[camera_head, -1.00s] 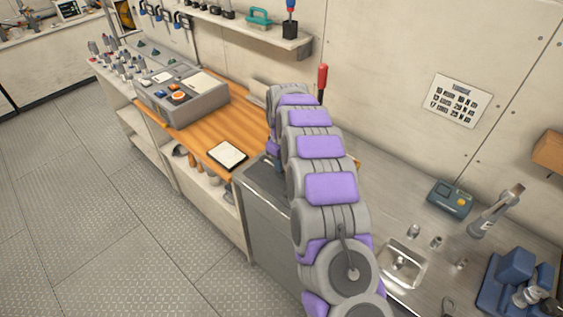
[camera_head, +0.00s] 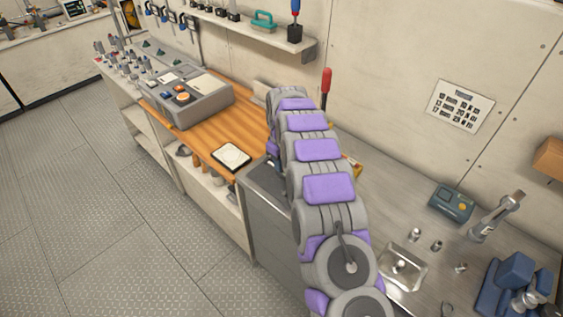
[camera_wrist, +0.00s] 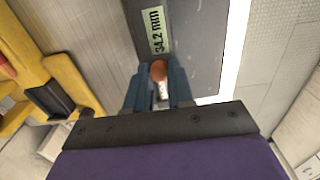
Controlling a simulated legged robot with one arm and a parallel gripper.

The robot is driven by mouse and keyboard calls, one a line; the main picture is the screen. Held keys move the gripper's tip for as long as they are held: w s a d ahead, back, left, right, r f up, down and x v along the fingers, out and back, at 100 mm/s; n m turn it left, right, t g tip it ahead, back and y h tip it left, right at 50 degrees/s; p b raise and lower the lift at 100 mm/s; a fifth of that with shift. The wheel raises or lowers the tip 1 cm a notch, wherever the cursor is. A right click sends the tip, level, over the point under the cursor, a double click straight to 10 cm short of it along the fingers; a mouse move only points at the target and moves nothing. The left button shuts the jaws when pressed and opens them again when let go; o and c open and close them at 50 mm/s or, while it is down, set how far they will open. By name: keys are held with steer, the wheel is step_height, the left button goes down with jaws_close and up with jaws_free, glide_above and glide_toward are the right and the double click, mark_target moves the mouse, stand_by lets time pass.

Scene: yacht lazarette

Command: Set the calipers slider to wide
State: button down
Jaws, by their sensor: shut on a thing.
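In the wrist view, the calipers show as a dark grey body (camera_wrist: 195,25) with a pale green readout of "34.2 mm". An orange-brown rounded knob, which looks like the slider (camera_wrist: 158,70), stands at the near edge of this body. My gripper (camera_wrist: 159,86) has its two blue-grey fingers closed in around the knob, with a small white piece with red marks showing between them. In the head view, my own purple and grey arm hides my gripper and most of the spot where it works.
A yellow object (camera_wrist: 62,75) with a black part lies close left of my gripper in the wrist view.

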steer(key=c, duration=1)
jaws_free()
step_height(320, 180, up, 17)
steer(key=p, duration=0.3)
steer(key=shift+w+r, duration=0.1)
